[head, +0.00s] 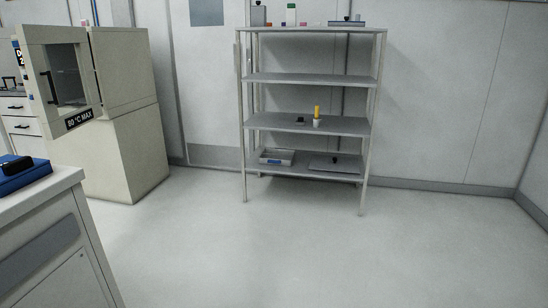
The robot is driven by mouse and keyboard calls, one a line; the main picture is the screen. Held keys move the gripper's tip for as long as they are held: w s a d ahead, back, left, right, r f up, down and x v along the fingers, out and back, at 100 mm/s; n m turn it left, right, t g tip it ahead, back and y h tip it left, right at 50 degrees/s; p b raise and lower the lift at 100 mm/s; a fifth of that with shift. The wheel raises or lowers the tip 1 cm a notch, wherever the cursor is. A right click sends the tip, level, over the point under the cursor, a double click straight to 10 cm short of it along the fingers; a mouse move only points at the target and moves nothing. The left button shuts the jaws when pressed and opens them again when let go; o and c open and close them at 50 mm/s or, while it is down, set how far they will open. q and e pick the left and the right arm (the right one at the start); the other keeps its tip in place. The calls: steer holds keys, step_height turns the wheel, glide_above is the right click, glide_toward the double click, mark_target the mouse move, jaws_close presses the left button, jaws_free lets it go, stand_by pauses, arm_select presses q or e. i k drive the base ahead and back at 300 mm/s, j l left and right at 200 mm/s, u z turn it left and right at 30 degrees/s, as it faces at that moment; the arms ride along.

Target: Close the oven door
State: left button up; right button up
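The oven is a cream box (125,70) on a cream base at the left of the head view. Its door (36,90) has a framed window, a dark vertical handle (49,87) and a label reading "80 °C MAX" (79,119) at its lower edge. The door is set at an angle to the body and seems to stand open; I cannot tell how wide. Neither of my grippers is in view.
A grey counter (60,190) with a blue case (22,177) fills the near left, in front of the oven. A metal shelf rack (310,80) holding small items stands at the back wall. The floor (270,245) in the middle and right is clear.

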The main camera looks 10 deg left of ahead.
mark_target(31, 37)
steer(key=i+l+u, duration=0.1)
steer(key=i+u, duration=0.25)
steer(key=i+l+u, duration=0.3)
steer(key=i, duration=0.2)
steer(key=i+l+u, duration=0.2)
steer(key=i+u, duration=0.15)
steer(key=i, duration=0.05)
